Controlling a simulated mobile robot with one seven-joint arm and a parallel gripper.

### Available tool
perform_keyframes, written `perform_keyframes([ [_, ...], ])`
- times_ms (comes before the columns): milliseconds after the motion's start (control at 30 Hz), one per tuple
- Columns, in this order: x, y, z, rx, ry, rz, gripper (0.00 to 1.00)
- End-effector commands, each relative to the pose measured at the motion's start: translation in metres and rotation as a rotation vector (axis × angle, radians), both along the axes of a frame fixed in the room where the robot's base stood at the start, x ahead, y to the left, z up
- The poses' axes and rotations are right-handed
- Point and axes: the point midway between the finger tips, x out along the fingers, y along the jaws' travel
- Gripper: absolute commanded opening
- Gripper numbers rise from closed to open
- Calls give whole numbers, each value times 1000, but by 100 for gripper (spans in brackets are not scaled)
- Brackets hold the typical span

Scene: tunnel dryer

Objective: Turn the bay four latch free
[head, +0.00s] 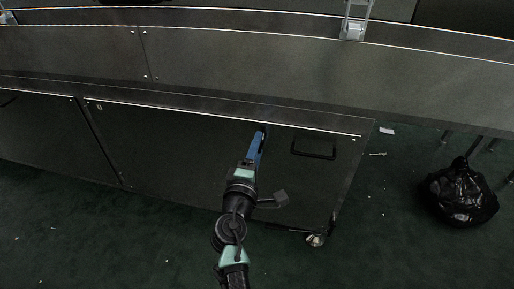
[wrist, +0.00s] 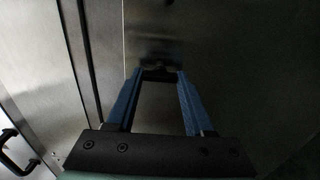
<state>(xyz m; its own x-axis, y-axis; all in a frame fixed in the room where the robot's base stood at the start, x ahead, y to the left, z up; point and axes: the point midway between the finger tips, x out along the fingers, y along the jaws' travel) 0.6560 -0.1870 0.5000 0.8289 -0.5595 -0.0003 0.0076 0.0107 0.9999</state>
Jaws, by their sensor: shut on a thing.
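The latch (wrist: 158,66) is a small dark piece on the grey metal door panel, at the top centre of the wrist view. My gripper (wrist: 158,75) has its two blue fingers reaching to it, with the tips shut on it. In the head view my gripper (head: 261,135) meets the upper edge of the door panel (head: 185,150), left of a black handle (head: 313,149). There the fingers hide most of the latch, so its turn angle cannot be told. No bay number is readable.
The wide metal housing (head: 280,70) runs above the panels. A caster (head: 315,240) stands under the panel's right end. A black rubbish bag (head: 460,192) lies on the green floor at the right, with small scraps around. The floor in front is mostly clear.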

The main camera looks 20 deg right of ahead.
Motion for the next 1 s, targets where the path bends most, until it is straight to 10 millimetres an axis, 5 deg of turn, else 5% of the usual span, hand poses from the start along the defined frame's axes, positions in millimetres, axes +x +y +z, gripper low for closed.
perform_keyframes([
  [267, 0, 0, 0, -5, 3, 0, 0],
  [300, 0, 0, 0, -5, 3, 0, 54],
  [467, 0, 0, 0, -3, 2, -1, 82],
  [800, -2, 1, 0, -2, 1, 0, 82],
  [1000, -20, 15, 2, -4, 4, 3, 82],
])
